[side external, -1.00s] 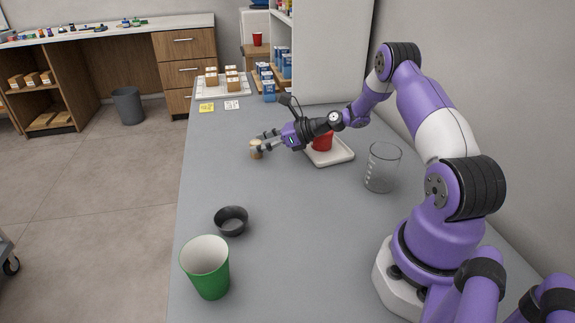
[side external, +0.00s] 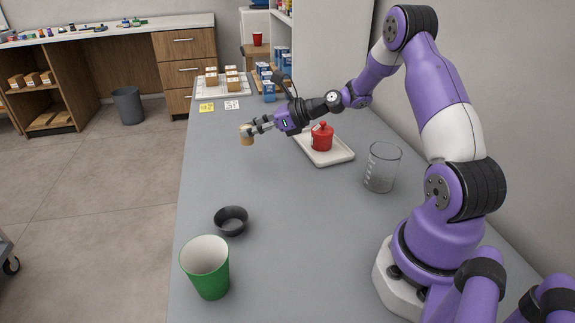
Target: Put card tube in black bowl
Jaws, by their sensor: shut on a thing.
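The card tube (side external: 246,136) is a short tan cylinder, upright at the tips of my gripper (side external: 252,129). My gripper is shut on it and appears to hold it above the grey counter, near the counter's left edge. The black bowl (side external: 231,221) is small and round and stands on the counter closer to the camera, below the tube in the picture. My gripper is well apart from the bowl.
A green cup (side external: 207,270) stands just in front of the bowl. A red lidded jar (side external: 322,137) sits on a white tray (side external: 333,158), with a glass beaker (side external: 382,168) to its right. Boxes (side external: 268,90) stand at the back. The counter between tube and bowl is clear.

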